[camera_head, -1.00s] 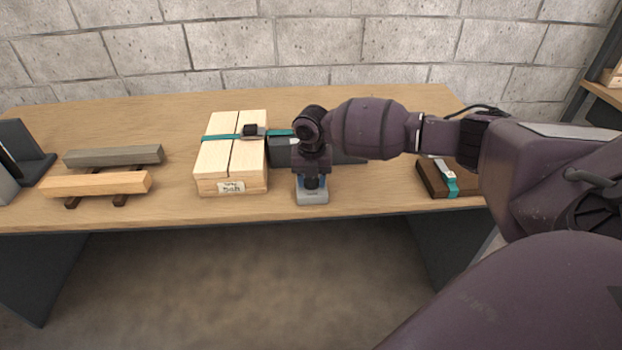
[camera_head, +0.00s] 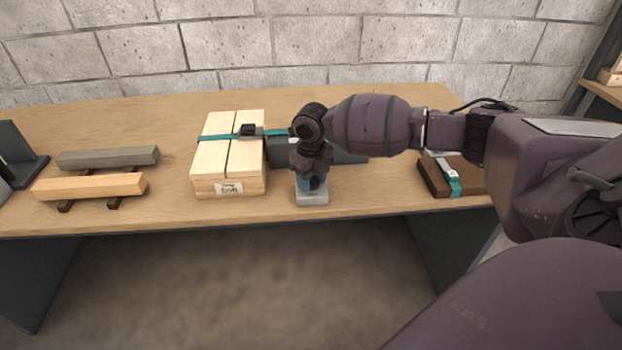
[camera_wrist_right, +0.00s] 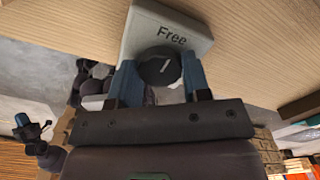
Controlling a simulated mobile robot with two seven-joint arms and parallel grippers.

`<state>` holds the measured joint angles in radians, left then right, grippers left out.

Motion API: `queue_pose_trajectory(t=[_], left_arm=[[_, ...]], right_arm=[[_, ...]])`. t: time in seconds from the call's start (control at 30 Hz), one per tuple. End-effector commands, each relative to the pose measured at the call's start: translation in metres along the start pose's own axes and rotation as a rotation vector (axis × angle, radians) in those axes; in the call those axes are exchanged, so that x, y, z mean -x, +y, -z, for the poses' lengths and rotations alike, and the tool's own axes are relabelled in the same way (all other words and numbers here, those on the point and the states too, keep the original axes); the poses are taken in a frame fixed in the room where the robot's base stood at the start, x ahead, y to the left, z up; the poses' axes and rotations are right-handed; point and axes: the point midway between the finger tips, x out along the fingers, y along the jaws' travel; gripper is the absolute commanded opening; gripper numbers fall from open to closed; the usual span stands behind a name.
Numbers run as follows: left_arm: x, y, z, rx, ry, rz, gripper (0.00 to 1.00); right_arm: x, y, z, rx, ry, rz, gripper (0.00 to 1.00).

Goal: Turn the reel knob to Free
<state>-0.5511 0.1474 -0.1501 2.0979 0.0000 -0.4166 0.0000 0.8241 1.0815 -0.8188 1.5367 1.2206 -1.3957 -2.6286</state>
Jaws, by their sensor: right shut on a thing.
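The reel knob (camera_wrist_right: 158,67) is a dark round knob on a light grey block (camera_wrist_right: 140,28). The block also stands at the table's front edge in the head view (camera_head: 312,198). In the head view my right gripper (camera_head: 311,184) comes down onto the block and hides the knob.
A strapped pale wood stack (camera_head: 212,168) stands just left of the block, with a dark grey piece (camera_head: 345,157) behind my gripper. Two wooden bars (camera_head: 92,186) lie at the left. A brown board with a teal strap (camera_head: 434,182) lies at the right.

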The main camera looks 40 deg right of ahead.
Motion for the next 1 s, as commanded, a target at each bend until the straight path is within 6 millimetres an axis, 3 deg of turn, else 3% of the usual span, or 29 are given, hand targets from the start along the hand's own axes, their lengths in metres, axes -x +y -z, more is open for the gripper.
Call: queue_pose_trajectory(t=[0.5,0.53,0.7,1.0], left_arm=[[-0.0008,-0.0005,-0.0042,-0.003,-0.009,0.000,0.00],[-0.0009,-0.0006,-0.0045,-0.003,-0.010,0.000,0.00],[-0.0010,-0.0010,-0.0054,-0.005,-0.011,-0.001,0.00],[-0.0007,-0.0011,-0.0046,-0.005,-0.010,0.000,0.00]], right_arm=[[-0.0004,0.0003,0.0005,0.023,0.001,0.000,0.20],[-0.0004,0.0003,0.0005,0.023,0.001,0.000,0.45],[-0.0003,0.0001,0.0004,0.022,0.001,0.000,0.69],[0.0021,-0.0001,0.0000,0.021,-0.001,0.000,0.69]])
